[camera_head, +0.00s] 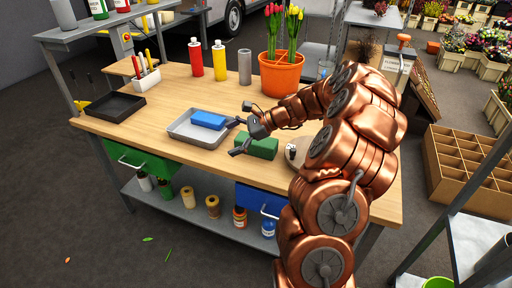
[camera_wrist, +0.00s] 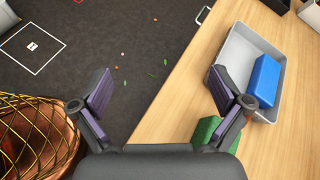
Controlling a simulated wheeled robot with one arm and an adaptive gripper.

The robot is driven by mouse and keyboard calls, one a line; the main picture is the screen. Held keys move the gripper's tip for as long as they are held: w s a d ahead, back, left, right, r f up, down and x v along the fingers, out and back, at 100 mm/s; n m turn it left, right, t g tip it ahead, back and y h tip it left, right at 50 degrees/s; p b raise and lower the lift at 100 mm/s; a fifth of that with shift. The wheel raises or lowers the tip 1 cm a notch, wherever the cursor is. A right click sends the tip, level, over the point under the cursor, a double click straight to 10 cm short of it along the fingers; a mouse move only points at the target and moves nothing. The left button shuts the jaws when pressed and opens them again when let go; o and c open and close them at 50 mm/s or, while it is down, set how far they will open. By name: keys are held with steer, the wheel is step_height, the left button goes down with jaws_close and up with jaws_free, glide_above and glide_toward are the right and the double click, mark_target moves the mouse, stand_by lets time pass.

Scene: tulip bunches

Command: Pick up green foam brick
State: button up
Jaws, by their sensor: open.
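The green foam brick (camera_head: 256,147) lies on the wooden table, to the right of the grey tray in the head view. In the wrist view the green brick (camera_wrist: 206,131) shows at the lower right, partly hidden behind my gripper's right finger. My gripper (camera_head: 240,137) is open and empty at the brick's left end, by the tray; I cannot tell its exact height above the table. In the wrist view my gripper (camera_wrist: 160,92) has its fingers wide apart, with the table edge and floor between them.
A blue brick (camera_head: 208,120) sits in the grey tray (camera_head: 183,131), close to my gripper. An orange pot (camera_head: 281,76) of tulips, a red bottle (camera_head: 196,60) and a yellow bottle (camera_head: 219,62) stand behind. A black tray (camera_head: 115,107) lies at the left. The front left table top is clear.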

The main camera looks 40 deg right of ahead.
mark_target(274, 143)
steer(key=d+f+m+t+h, duration=0.1)
steer(key=d+f+m, duration=0.1)
steer(key=d, duration=0.4)
steer(key=d+f+m+t, duration=0.2)
steer(key=d+f+m, duration=0.1)
steer(key=d, duration=0.3)
steer(key=d+f+m+t+h, duration=0.1)
steer(key=d+f+m, duration=0.1)
steer(key=d, duration=0.4)
steer(key=shift+f+m+h, duration=0.3)
steer(key=shift+f, duration=0.1)
steer(key=shift+t, duration=0.3)
steer(key=shift+p+x, duration=0.6)
steer(key=shift+x, duration=3.15)
steer(key=shift+r, duration=0.1)
steer(key=c, duration=1)
